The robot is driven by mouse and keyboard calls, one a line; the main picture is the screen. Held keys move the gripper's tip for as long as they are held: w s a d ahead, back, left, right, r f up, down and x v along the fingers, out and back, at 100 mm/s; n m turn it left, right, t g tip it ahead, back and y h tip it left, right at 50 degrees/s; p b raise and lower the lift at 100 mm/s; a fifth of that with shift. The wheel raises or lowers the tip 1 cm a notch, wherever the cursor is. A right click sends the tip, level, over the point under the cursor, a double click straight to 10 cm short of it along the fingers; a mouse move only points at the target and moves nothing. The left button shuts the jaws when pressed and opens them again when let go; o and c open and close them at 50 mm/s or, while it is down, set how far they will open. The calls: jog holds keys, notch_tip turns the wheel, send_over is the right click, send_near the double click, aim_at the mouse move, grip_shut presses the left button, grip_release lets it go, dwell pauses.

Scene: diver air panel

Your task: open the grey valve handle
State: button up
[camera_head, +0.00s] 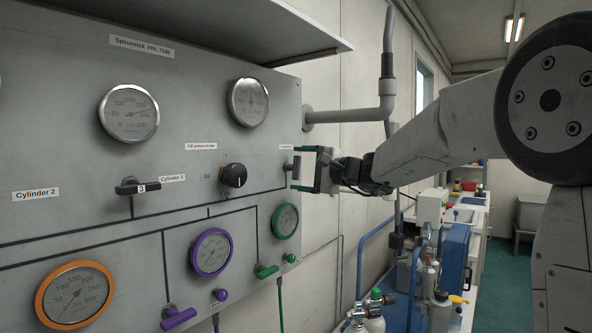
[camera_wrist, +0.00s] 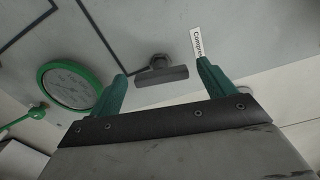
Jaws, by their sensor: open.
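The grey valve handle (camera_head: 297,164) is a small bar on a stem at the right edge of the panel. It also shows in the wrist view (camera_wrist: 161,77), lying nearly level across the picture below its round stem. My gripper (camera_head: 301,168) is open in front of the panel, with one green fingertip above the handle and one below. In the wrist view my gripper (camera_wrist: 163,70) has a finger on each side of the handle, with a gap at both ends. I see no contact, and the depth of the fingertips relative to the handle is hard to tell.
The grey panel (camera_head: 60,130) also bears a black knob (camera_head: 233,175), a black handle (camera_head: 138,187), a green-ringed gauge (camera_head: 286,221), which shows in the wrist view (camera_wrist: 70,85), and a green handle (camera_head: 266,271). A grey pipe (camera_head: 350,115) runs at the panel's right edge.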

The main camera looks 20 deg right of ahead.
jog(key=v, duration=0.6)
